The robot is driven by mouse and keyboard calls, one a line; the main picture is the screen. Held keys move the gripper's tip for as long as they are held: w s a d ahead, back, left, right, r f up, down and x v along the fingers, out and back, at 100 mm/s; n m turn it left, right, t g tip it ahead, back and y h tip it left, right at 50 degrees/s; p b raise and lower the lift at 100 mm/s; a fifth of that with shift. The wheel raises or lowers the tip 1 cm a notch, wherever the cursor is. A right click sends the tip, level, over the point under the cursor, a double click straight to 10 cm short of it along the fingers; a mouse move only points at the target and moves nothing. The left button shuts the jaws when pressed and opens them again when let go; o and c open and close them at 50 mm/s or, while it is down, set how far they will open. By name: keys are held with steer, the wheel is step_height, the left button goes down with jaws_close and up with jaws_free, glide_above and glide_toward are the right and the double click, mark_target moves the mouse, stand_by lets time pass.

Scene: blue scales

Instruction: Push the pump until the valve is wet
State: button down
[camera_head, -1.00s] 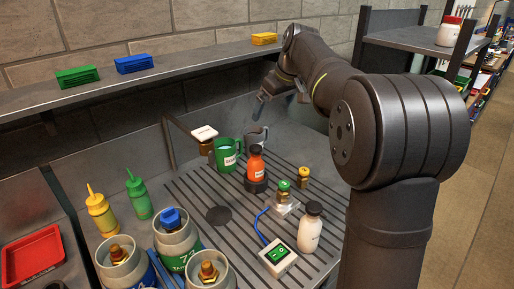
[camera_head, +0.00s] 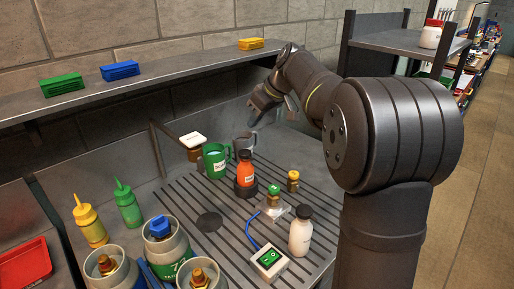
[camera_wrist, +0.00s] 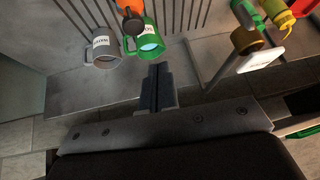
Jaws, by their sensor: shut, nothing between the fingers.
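A brass cylinder with a square white top (camera_head: 192,138), which may be the pump, stands at the back of the grooved bench; its white top also shows at right in the wrist view (camera_wrist: 262,61). Several brass valves are in view: one on a grey-white gas cylinder (camera_head: 107,264), one at the front (camera_head: 199,278), and a blue-capped one (camera_head: 160,226). I cannot tell which is the task's valve, or whether any is wet. My gripper (camera_head: 255,127) is shut and empty, above the grey mug's area at the back; its fingers (camera_wrist: 156,88) point away from the white top.
A green mug (camera_head: 216,162), a grey mug (camera_head: 244,143) and an orange bottle (camera_head: 245,172) stand near the gripper. A white bottle (camera_head: 300,232), a switch box (camera_head: 268,261) and small capped fittings (camera_head: 293,181) are at right. A shelf (camera_head: 150,90) runs above the back.

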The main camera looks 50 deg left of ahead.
steer(key=w+d+f+m+t+y, duration=0.1)
steer(key=w+d+f+y, duration=0.1)
steer(key=d+f+y, duration=0.2)
step_height(320, 180, down, 4)
steer(key=y, duration=0.5)
steer(key=shift+w+d+r+t, duration=0.2)
steer(key=shift+w+d+t, duration=0.1)
steer(key=shift+t, duration=0.1)
steer(key=shift+a, duration=0.15)
glide_above(250, 156)
steer(key=f, duration=0.2)
steer(key=shift+a+f, duration=0.25)
steer(key=shift+f, duration=0.15)
steer(key=shift+d+f, duration=0.2)
steer(key=shift+f, duration=1.65)
